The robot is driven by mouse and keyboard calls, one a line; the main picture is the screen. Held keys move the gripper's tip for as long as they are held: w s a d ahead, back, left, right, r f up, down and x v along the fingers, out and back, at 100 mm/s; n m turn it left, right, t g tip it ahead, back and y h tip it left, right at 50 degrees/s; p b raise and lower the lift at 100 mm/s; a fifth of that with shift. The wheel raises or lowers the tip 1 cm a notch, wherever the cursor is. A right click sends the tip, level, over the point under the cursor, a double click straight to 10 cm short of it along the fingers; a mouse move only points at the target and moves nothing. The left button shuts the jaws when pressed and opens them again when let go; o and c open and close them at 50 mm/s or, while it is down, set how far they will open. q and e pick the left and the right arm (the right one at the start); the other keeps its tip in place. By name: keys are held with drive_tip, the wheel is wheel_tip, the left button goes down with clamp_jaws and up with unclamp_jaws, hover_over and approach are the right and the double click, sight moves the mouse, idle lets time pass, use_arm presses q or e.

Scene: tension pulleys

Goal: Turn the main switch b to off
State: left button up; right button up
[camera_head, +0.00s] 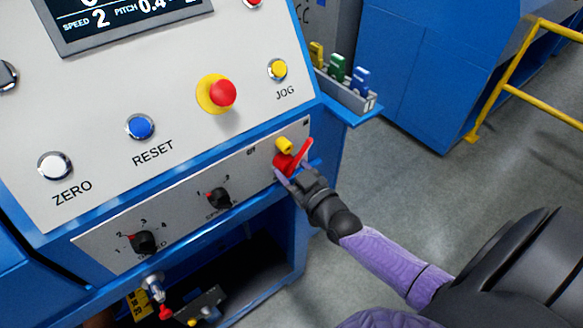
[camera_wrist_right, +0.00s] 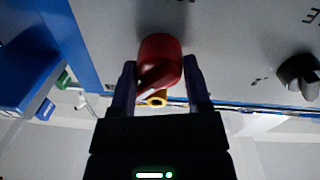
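The main switch (camera_head: 287,161) is a red rotary switch with a yellow part (camera_head: 284,145) at the right end of the lower grey panel. A red bar on it points up and right. In the right wrist view the red knob (camera_wrist_right: 160,58) sits between my two fingers, with the yellow ring (camera_wrist_right: 156,101) below it. My right gripper (camera_head: 297,176) is at the switch, its fingers apart on either side of the knob. A small gap shows beside the knob, and firm contact cannot be made out. It also shows in the right wrist view (camera_wrist_right: 160,75). My left gripper is out of view.
Left of the switch are two black selector knobs (camera_head: 219,198) (camera_head: 143,242). Above are a red emergency button (camera_head: 222,93) and a yellow jog button (camera_head: 278,69). A small rack (camera_head: 345,93) with coloured tags juts out at right. A yellow railing (camera_head: 505,88) stands beyond open floor.

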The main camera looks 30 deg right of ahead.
clamp_jaws()
drive_tip(key=shift+r, duration=0.1)
drive_tip(key=n+p, duration=0.1)
drive_tip(key=n, duration=0.1)
drive_tip(key=shift+n, duration=0.4)
drive_tip(key=n+p, duration=0.1)
drive_tip(key=n, duration=0.3)
drive_tip(key=shift+n, duration=0.3)
drive_tip(key=n, duration=0.5)
drive_tip(key=shift+n+t+y, duration=0.3)
drive_tip(key=n, duration=0.3)
drive_tip(key=shift+b, duration=0.4)
drive_tip(key=shift+f+n, duration=0.2)
drive_tip(key=shift+n, duration=0.9)
drive_tip(key=shift+y, duration=0.3)
drive_tip(key=shift+n, duration=0.3)
